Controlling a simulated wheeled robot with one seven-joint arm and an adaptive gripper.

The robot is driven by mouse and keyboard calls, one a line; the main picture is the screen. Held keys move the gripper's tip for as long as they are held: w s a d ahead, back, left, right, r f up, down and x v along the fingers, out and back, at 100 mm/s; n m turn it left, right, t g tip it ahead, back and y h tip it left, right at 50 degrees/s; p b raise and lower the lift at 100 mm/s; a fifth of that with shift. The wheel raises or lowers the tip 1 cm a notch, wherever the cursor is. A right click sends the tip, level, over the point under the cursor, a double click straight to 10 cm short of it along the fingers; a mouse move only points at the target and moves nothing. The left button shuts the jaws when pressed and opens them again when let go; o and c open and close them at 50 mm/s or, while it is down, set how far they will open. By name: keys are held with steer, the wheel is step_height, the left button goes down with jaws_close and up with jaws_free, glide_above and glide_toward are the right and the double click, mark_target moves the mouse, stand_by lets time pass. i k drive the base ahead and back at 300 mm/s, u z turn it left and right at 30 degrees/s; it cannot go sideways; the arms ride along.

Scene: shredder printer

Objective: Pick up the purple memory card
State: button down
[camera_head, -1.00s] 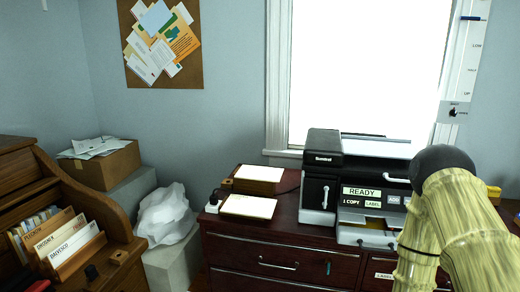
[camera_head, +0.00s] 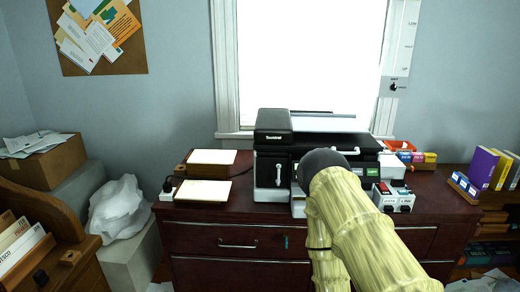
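I cannot clearly make out a purple memory card. Small coloured cards (camera_head: 418,158) stand in a wooden holder at the back right of the dresser, right of the printer; one looks purple or blue, but they are too small to tell. A larger purple book-like item (camera_head: 482,165) stands upright at the far right, with small blue cards (camera_head: 464,184) in front of it. My pale yellow arm with its dark joint crosses the front of the printer (camera_head: 273,150). My gripper is not in view.
The dark red dresser (camera_head: 190,213) carries the printer, two paper trays (camera_head: 203,193) at left and a small unit with red and green tops (camera_head: 393,197) at right. A white crumpled bag (camera_head: 116,211) sits left of it. A bare strip of dresser top lies at right.

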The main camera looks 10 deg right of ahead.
mark_target(473, 193)
steer(key=z, duration=1.25)
steer(key=i, duration=1.9)
steer(key=z, duration=0.45)
